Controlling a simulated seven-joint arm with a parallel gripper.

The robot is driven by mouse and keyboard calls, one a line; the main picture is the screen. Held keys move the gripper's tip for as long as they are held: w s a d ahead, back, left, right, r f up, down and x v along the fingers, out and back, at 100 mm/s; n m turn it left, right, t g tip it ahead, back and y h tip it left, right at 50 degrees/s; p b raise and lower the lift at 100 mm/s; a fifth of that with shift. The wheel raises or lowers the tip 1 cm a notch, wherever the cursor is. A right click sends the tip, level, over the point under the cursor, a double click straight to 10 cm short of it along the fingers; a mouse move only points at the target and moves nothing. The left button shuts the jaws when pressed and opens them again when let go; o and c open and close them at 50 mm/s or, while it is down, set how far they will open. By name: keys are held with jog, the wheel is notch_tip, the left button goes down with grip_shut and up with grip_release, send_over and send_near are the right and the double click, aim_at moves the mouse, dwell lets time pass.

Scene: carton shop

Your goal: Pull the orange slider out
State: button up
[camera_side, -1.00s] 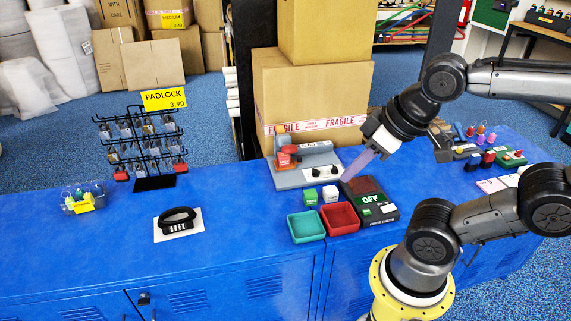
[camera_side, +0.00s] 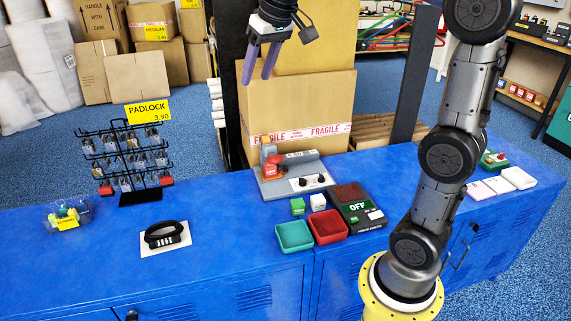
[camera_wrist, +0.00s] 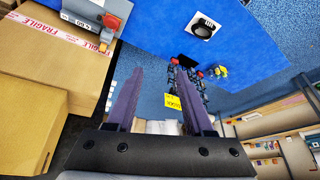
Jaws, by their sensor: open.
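I cannot tell for sure which part is the orange slider. In the wrist view the device (camera_wrist: 85,10) is at the top left, with the red part (camera_wrist: 113,22) and the orange piece (camera_wrist: 103,44). My gripper (camera_side: 256,79) is high above and behind the device, before the stacked cartons. Its purple fingers (camera_wrist: 156,68) are apart and empty.
Large cartons (camera_side: 310,105) stand close behind the device. A dark post (camera_side: 232,90) is left of them. Green (camera_side: 294,237) and red trays (camera_side: 328,227) and an OFF box (camera_side: 358,207) are in front.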

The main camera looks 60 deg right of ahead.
jog(key=w+d+f+m+g, duration=0.15)
jog(key=w+d+f, duration=0.25)
jog(key=w+d, duration=0.45)
jog(key=m+g+y, duration=0.1)
jog(key=m+g, duration=0.2)
jog(key=m, duration=0.1)
send_over(286, 166)
notch_tip(286, 166, down, 27)
notch_tip(286, 166, down, 14)
jog(key=shift+a+r, duration=0.1)
jog(key=shift+r, duration=0.1)
jog(key=shift+w, duration=0.1)
grip_shut()
